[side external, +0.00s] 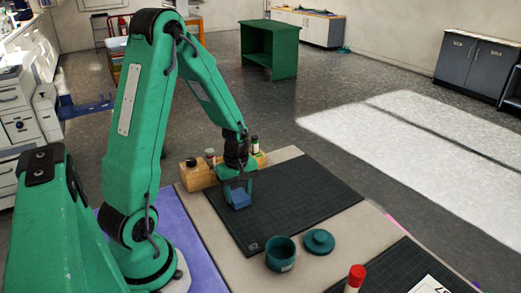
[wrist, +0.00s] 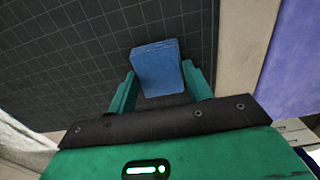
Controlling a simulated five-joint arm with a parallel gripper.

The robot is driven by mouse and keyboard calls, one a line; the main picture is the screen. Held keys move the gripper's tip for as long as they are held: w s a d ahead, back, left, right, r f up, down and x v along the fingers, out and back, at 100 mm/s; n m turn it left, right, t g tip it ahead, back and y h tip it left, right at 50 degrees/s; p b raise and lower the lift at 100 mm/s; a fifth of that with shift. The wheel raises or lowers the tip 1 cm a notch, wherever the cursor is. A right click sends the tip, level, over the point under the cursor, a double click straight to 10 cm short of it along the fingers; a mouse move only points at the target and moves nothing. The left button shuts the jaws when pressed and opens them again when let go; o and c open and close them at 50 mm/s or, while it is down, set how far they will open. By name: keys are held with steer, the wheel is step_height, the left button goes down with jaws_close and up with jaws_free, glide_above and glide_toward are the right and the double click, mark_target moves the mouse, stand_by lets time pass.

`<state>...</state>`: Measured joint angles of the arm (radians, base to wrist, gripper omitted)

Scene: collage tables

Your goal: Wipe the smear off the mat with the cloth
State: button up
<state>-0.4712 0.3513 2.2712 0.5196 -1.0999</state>
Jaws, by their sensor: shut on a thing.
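The blue folded cloth (side external: 238,198) is held between the fingers of my gripper (side external: 238,189), low over the left part of the dark gridded mat (side external: 305,203). In the wrist view the cloth (wrist: 158,66) sits between the two green fingers of my gripper (wrist: 160,88). I cannot tell whether the cloth touches the mat. The mat also shows in the wrist view (wrist: 65,60). I see no smear on the visible part of the mat; it may be hidden under or behind the gripper and cloth.
A wooden rack (side external: 197,175) with several small bottles stands behind my gripper. A teal pot (side external: 281,256) and its lid (side external: 318,241) sit near the mat's front edge. A red-capped tube (side external: 355,277) stands at the front. The mat's right side is clear.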

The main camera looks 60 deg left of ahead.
steer(key=shift+a, duration=0.45)
steer(key=shift+r, duration=0.25)
steer(key=shift+r, duration=2.35)
